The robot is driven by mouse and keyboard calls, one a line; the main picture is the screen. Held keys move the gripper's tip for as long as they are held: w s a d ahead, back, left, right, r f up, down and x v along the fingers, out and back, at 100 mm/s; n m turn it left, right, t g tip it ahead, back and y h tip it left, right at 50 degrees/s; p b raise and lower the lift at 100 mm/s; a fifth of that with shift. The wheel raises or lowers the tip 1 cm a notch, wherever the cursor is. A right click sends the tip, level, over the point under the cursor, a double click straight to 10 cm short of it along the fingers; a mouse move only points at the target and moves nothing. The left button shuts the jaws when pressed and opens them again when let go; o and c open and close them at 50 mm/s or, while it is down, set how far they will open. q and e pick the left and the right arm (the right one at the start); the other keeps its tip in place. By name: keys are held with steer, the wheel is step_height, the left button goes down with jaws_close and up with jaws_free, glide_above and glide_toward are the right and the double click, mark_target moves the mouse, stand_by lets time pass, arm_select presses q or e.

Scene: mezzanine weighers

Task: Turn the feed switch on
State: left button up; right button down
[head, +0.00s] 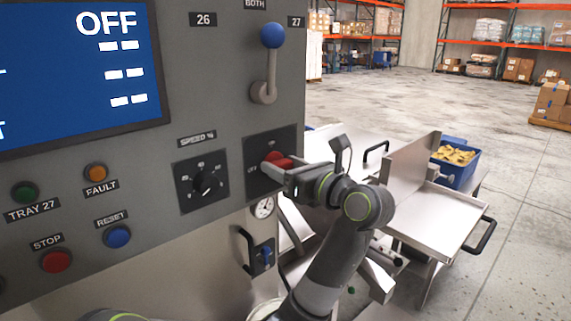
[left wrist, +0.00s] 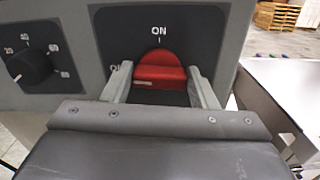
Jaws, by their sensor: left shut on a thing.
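The feed switch is a red rotary knob (head: 276,160) on a dark plate (head: 258,146) at the right end of the grey panel. In the left wrist view the red knob (left wrist: 160,66) sits below the ON label, with a partly hidden label to its left. A pale mark shows at the knob's lower left, toward that label. My left gripper (left wrist: 163,83) is shut on the knob, one finger at each side; in the head view my left gripper (head: 283,170) partly covers it. The blue screen (head: 75,75) reads OFF. My right gripper is not in view.
A speed dial (head: 205,184) is left of the switch, a blue-ball lever (head: 271,36) above it. Red stop (head: 56,261) and blue reset (head: 117,236) buttons are lower left. Metal trays (head: 440,212) and a blue bin (head: 462,175) stand right. Open floor lies behind.

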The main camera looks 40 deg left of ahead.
arm_select(q)
steer(key=m+p, duration=0.1)
steer(key=m, duration=0.1)
steer(key=m+p, duration=0.2)
steer(key=shift+w+r, duration=0.1)
steer(key=shift+r, duration=0.1)
steer(key=m+p, duration=1)
steer(key=p, duration=0.1)
steer(key=shift+w, duration=0.1)
steer(key=m+p, duration=0.2)
steer(key=p, duration=0.1)
steer(key=shift+f, duration=0.25)
steer(key=shift+f+m, duration=0.1)
steer(key=shift+m, duration=0.3)
steer(key=o, duration=1)
steer(key=shift+f, duration=0.1)
steer(key=shift+d, duration=0.15)
